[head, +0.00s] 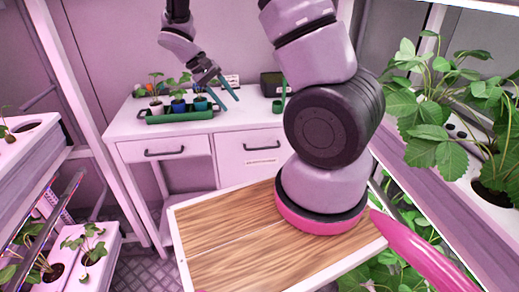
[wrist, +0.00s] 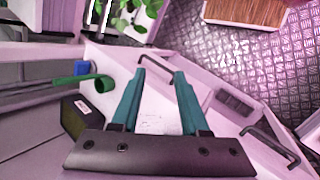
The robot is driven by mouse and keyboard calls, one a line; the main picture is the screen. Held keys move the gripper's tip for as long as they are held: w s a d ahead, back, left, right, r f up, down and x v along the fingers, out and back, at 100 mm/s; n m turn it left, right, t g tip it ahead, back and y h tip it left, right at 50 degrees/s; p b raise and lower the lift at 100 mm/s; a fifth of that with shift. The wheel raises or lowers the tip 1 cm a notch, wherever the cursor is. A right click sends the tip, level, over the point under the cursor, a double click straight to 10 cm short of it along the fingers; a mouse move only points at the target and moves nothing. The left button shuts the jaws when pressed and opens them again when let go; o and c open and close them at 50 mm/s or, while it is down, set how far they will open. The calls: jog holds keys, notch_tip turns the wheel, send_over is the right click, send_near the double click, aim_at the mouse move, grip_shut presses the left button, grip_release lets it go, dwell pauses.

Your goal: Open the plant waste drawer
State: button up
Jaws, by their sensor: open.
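The white desk (head: 235,121) at the back has two drawer fronts. The right front (head: 235,170) has a dark bar handle (head: 262,147) above a small label (head: 262,161), too small to read. The left drawer (head: 150,146) has a similar handle (head: 164,153). Both look closed. My gripper (head: 230,93) is above the desk top, higher than the handles and apart from them. In the wrist view its teal fingers (wrist: 159,74) are spread and empty over the desk. A bar handle (wrist: 270,145) shows to their right; I cannot tell which front it belongs to.
A green tray (head: 180,116) with several potted plants stands on the desk. A dark box (wrist: 78,118) and a green cup (wrist: 103,83) are also there. Plant racks flank both sides. Checkered metal floor (wrist: 225,60) is clear before the desk.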

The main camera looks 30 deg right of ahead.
aim_at(256, 149)
notch_tip(256, 149, down, 22)
jog(key=w+d+f+n+t+h, duration=0.1)
jog(key=w+d+n+t+h, duration=0.15)
jog(key=n+h, duration=0.55)
jog(key=shift+m+t+h, duration=0.45)
jog(key=shift+m+h, duration=0.05)
jog(key=shift+h, duration=0.2)
jog(key=x, duration=1)
jog(key=shift+s+d, duration=0.2)
jog(key=shift+d, duration=0.05)
grip_shut()
